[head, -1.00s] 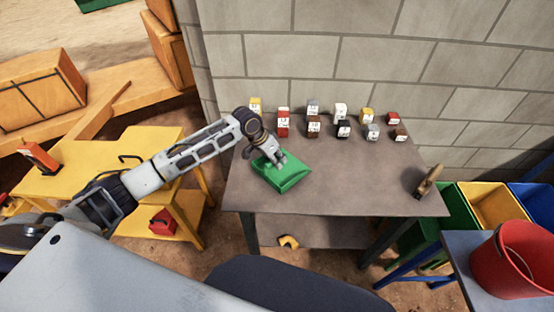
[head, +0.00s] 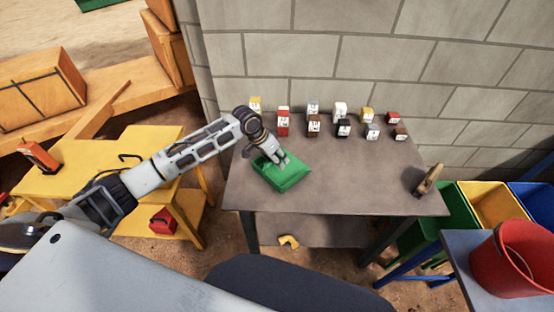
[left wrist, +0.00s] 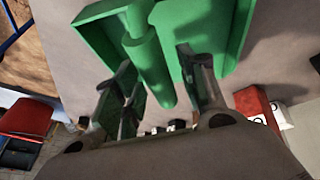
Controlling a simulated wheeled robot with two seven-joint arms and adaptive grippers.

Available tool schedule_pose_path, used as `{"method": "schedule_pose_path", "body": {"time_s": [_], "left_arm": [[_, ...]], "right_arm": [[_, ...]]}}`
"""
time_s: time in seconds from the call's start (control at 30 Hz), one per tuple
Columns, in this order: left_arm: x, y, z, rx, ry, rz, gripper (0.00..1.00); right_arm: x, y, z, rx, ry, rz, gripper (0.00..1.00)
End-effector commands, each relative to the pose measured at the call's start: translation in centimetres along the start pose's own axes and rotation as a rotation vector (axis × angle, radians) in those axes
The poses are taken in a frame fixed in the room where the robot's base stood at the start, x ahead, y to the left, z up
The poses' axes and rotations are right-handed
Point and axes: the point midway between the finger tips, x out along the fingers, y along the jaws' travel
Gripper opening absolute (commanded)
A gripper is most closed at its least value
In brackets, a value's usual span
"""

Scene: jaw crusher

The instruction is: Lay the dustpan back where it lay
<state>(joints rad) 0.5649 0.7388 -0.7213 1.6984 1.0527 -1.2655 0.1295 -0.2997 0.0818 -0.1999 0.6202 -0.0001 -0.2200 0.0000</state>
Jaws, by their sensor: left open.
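The green dustpan (head: 286,177) lies on the grey table (head: 330,195), toward its left side. In the left wrist view the dustpan (left wrist: 215,30) shows its tray and its round handle (left wrist: 150,65). My left gripper (head: 275,160) is right over the dustpan at its handle end. In the left wrist view my left gripper (left wrist: 160,85) has its fingers apart, one on each side of the handle. I cannot tell whether a finger touches it. My right gripper is not in view.
Several small labelled blocks, among them a red one (head: 283,122), stand in rows along the back of the table by the block wall. The table's middle is clear. A red bucket (head: 512,262) stands at far right.

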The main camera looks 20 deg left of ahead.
Motion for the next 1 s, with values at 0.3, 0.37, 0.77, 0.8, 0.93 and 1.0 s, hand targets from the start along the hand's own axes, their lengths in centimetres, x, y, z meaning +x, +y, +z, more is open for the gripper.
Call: {"method": "schedule_pose_path", "body": {"time_s": [0.3, 0.37, 0.77, 0.8, 0.93, 1.0], "left_arm": [[-2.9, -0.1, 0.0, 0.001, 0.002, -0.001, 0.41], [-3.7, -0.1, 0.0, 0.001, 0.001, -0.002, 0.41], [-9.6, -0.1, -0.1, 0.001, 0.002, -0.002, 0.41], [-10.0, -0.1, -0.1, 0.001, 0.001, -0.001, 0.41], [-11.2, -0.1, 0.0, 0.000, 0.001, -0.001, 0.41], [-11.6, -0.1, 0.0, 0.000, 0.001, -0.001, 0.41]], "right_arm": [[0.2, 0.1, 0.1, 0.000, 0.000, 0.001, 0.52], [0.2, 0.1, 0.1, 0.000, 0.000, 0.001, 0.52], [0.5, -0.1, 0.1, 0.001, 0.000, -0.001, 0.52], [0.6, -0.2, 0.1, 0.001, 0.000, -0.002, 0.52], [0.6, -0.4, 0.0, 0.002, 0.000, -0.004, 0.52], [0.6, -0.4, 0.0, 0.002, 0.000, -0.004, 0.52]]}}
